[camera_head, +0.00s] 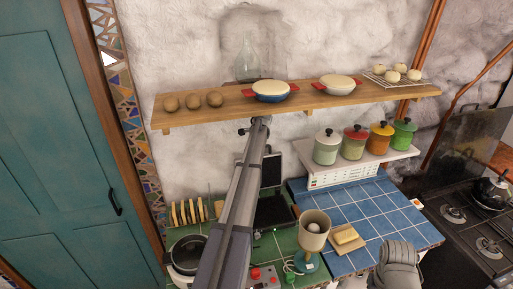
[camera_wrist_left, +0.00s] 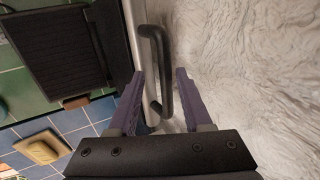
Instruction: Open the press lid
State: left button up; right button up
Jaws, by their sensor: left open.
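The press stands on the green-tiled counter, partly behind my left arm in the head view. Its lid (camera_head: 272,170) stands raised, about upright, behind the dark lower plate (camera_head: 273,211). In the left wrist view the ribbed lower plate (camera_wrist_left: 62,50) is at the left, with the grey lid (camera_wrist_left: 134,28) seen nearly edge-on. The black lid handle (camera_wrist_left: 166,75) lies between the fingers of my left gripper (camera_wrist_left: 160,100), which is open, with gaps seeming to show around the handle. In the head view the left gripper (camera_head: 254,130) is at the arm's far end, small and unclear. My right gripper is out of view.
A wooden shelf (camera_head: 330,100) with pots and round items runs close above my left gripper. A rough white wall (camera_wrist_left: 260,70) is close behind the lid.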

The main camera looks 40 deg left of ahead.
pick_arm(q)
jog(key=shift+p+v, duration=0.5)
jog(key=shift+v, duration=0.4)
jog(key=s+d, duration=0.7)
jog(key=d, duration=0.2)
jog(key=shift+s, duration=0.4)
jog(key=s+d+f+n+g+h, duration=0.15)
jog(key=s+d+n, duration=0.25)
jog(key=s+d, duration=1.15)
jog(key=s+d+f+n+g+h, duration=0.15)
jog(key=s+d+n, duration=0.25)
jog(key=s+d, duration=1.1)
jog(key=d+f+m+b, duration=0.2)
jog(key=d+f+b, duration=0.5)
jog(key=f+b, duration=0.4)
jog(key=s+d+f+m+b, duration=0.1)
jog(key=d+f+b, duration=0.5)
jog(key=f+b, duration=0.4)
jog(key=shift+s+d+f+m+b, duration=0.2)
jog(key=shift+d+f+m+b, duration=0.2)
jog(key=shift+b, duration=0.55)
